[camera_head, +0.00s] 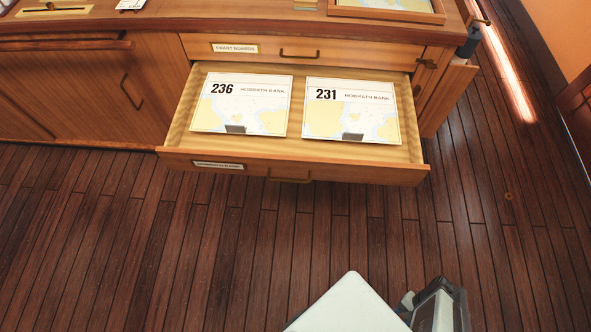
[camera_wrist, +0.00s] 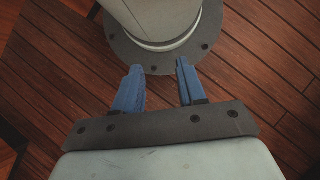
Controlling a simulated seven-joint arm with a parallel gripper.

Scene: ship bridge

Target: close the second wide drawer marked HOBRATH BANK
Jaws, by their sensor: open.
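The wide drawer (camera_head: 330,162) under the top one stands pulled far out of the wooden cabinet. Its front carries a small label (camera_head: 219,166), hard to read, and a bar handle (camera_head: 290,180). Inside lie two charts side by side, chart 236 (camera_head: 240,103) and chart 231 (camera_head: 351,108), both printed HOBRATH BANK. My gripper (camera_wrist: 158,82) shows in the wrist view with two blue fingers apart and nothing between them. It points down over the plank floor near my own round base. The fingers are not visible in the head view, and the drawer is not in the wrist view.
A cupboard door (camera_head: 90,80) with a handle is at left. A small latch (camera_head: 427,64) sits at right. The plank floor (camera_head: 200,240) in front of the drawer is clear.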

